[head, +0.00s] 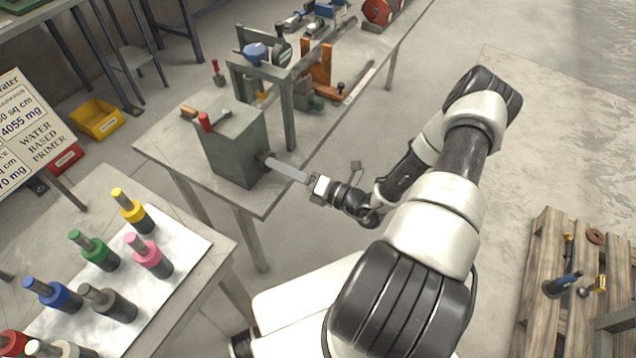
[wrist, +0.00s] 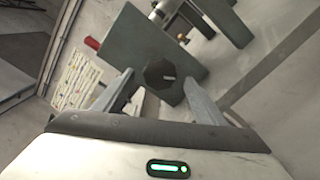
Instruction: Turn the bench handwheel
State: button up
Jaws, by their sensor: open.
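The bench handwheel (wrist: 160,74) is a small dark round knob with a light mark, on the side face of a grey box (wrist: 137,42). In the head view the grey box (head: 232,150) stands at the near end of a workbench, and the handwheel (head: 265,158) shows as a dark stub on its right face. My gripper (head: 274,163) points at that face from the right. In the wrist view my gripper (wrist: 158,78) is open, with one finger on each side of the handwheel. I cannot tell whether the fingers reach around it or stop short of it.
A red-handled tool (head: 207,121) lies on top of the box. A grey metal frame (head: 265,75) and orange stand (head: 318,68) are farther back on the bench (head: 165,140). A table with coloured bottles (head: 148,256) is at lower left, and a wooden pallet (head: 545,250) at right.

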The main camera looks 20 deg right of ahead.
jog(key=v, duration=1.4)
jog(key=shift+b, duration=0.35)
jog(key=shift+r, duration=0.1)
